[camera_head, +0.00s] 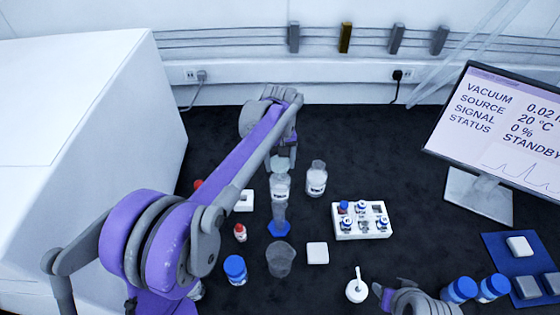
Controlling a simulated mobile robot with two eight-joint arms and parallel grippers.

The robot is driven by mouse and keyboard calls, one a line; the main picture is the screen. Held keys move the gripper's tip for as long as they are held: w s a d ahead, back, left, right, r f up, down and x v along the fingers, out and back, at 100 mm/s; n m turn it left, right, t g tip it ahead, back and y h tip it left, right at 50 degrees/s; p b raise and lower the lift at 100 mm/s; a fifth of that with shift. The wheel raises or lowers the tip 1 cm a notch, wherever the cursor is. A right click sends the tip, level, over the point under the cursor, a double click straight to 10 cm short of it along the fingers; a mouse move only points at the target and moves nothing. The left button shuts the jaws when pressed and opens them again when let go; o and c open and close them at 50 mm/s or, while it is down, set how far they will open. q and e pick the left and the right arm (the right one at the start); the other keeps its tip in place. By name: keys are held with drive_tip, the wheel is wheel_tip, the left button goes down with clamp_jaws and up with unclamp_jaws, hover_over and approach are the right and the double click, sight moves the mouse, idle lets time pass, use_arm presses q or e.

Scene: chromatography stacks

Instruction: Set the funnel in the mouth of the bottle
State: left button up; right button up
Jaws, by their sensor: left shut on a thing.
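My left gripper (283,164) reaches in over the far middle of the bench and points down. It is shut on what seems to be the clear funnel, mostly hidden and hard to make out against the gripper and glass. Right below it stands a clear bottle (280,188) with a white label. Whether the funnel touches the bottle's mouth I cannot tell. A second clear labelled bottle (317,181) stands close by on the right. My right gripper (384,296) is low at the bottom edge, partly cut off, away from both bottles.
A cylinder with a blue base (279,229) stands just in front of the bottle, with a beaker (280,260) nearer. A white vial rack (362,232) is to the right. Blue-capped jars (235,270) and a monitor (500,135) stand around. The dark bench behind the bottles is clear.

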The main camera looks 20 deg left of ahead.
use_arm(q)
drive_tip(key=o, duration=1.3)
drive_tip(key=shift+r, duration=0.1)
drive_tip(key=shift+r+p, duration=1.95)
drive_tip(key=shift+r, duration=1.5)
use_arm(e)
drive_tip(key=r, duration=0.1)
drive_tip(key=w+r, duration=0.1)
drive_tip(key=r, duration=0.2)
drive_tip(key=shift+w+r, duration=0.3)
drive_tip(key=shift+r, duration=0.1)
use_arm(q)
drive_tip(key=shift+f, duration=0.1)
